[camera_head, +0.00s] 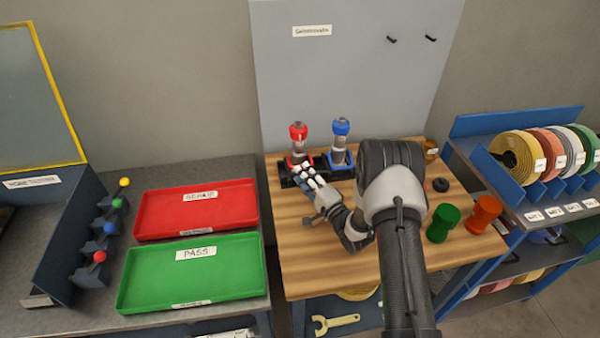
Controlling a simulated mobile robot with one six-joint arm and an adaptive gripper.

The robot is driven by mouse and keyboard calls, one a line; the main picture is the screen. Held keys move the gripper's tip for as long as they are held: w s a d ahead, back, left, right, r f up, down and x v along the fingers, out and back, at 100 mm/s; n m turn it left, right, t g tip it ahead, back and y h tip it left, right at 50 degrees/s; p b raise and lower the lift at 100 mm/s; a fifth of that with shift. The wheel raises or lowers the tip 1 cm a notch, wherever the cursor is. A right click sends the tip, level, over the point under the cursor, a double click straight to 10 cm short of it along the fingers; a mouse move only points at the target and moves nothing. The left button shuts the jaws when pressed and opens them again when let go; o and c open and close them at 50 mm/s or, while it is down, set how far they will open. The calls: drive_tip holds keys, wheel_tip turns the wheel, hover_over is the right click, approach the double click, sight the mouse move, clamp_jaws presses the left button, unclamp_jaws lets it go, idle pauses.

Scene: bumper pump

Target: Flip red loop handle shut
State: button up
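A device with a red top (298,132) stands upright on a dark base at the back of the wooden bench. Its red part is small here, and I cannot make out a loop or whether it is flipped open or shut. A similar device with a blue top (341,127) stands just to its right. My gripper (303,170) is low in front of the red-topped device, its fingers pointing at the device's base. The fingers hide part of that base. I cannot tell whether they touch it or how far apart they are.
My arm covers the bench's middle. Green (443,222) and orange (484,214) cylinders stand at the bench's right. A grey panel (350,70) rises behind. Red (160,210) and green (150,280) trays lie on the left table. A spool rack (530,190) stands at right.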

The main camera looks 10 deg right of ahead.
drive_tip(key=shift+x, duration=1.45)
clamp_jaws()
drive_tip(key=shift+r, duration=0.1)
